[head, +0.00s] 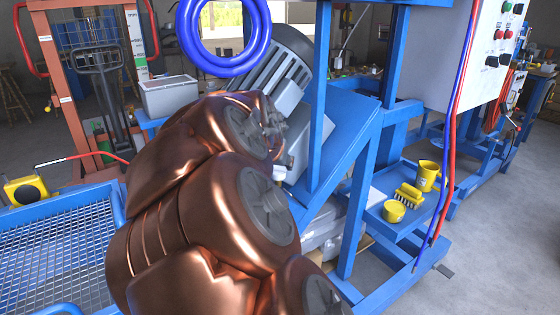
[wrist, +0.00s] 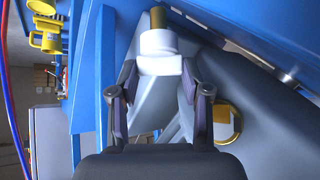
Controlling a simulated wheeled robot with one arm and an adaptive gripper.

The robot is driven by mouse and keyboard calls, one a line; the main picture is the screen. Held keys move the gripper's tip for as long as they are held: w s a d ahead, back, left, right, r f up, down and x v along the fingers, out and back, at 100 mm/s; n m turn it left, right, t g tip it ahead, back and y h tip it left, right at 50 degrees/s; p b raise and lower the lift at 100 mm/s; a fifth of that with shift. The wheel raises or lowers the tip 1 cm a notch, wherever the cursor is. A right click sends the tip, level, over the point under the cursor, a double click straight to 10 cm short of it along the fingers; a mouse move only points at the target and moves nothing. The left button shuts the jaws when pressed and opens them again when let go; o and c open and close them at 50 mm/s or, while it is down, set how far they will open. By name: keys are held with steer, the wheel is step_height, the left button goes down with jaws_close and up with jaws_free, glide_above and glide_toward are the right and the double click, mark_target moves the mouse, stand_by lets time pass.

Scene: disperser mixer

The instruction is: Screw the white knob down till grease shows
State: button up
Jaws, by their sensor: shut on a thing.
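The white knob (wrist: 160,48) shows in the wrist view, with a brass stem (wrist: 158,17) at its far end. My gripper (wrist: 159,76) is shut on the knob, one finger on each side of its near end. No grease is visible on the parts that show. In the head view a small bit of the white knob (head: 279,173) shows past my copper-coloured arm. The arm hides my gripper and most of the knob there.
A ribbed grey motor (head: 272,75) sits on the blue frame (head: 345,130) close behind my arm. Blue hose coils (head: 222,60) hang above. A blue mesh cart (head: 55,245) stands left.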

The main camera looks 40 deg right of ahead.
stand_by(0.3)
steer(key=o, duration=1.2)
steer(key=shift+c, duration=0.2)
steer(key=shift+s+r, duration=0.1)
steer(key=shift+r, duration=0.05)
steer(key=v, duration=1.1)
steer(key=shift+a+r, duration=0.25)
steer(key=shift+a, duration=0.05)
steer(key=shift+s, duration=0.1)
steer(key=shift+c, duration=0.2)
